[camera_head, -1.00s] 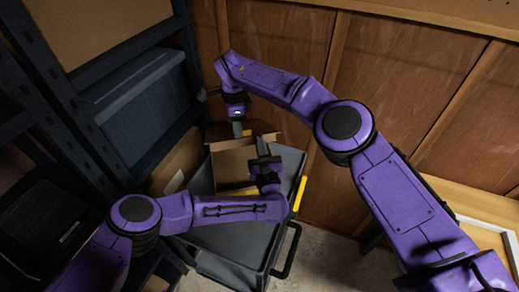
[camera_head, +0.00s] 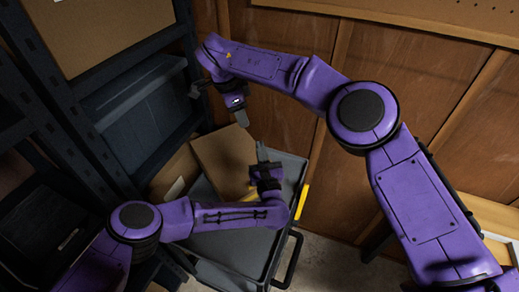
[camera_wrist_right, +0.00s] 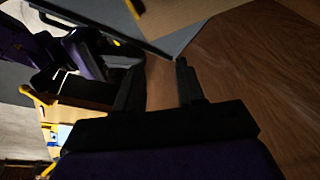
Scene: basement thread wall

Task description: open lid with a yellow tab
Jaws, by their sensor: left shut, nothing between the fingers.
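A brown cardboard panel (camera_head: 224,158), seemingly the lid, stands tilted over the grey cart; its join to a box is unclear. A yellow piece (camera_head: 249,194), possibly the tab, shows at its lower right, partly hidden by my left arm. My left gripper (camera_head: 261,152) is shut and empty, just right of the panel. My right gripper (camera_head: 242,117) points down above the panel's upper right corner, apart from it. In the right wrist view its fingers (camera_wrist_right: 157,75) are spread with nothing between them. Cardboard (camera_wrist_right: 190,12) also shows there.
The grey cart (camera_head: 225,248) has a yellow strip (camera_head: 301,203) on its right side and a black handle. Dark shelving with a grey bin (camera_head: 150,115) stands close on the left. A wooden wall (camera_head: 285,115) is behind. Floor is clear right of the cart.

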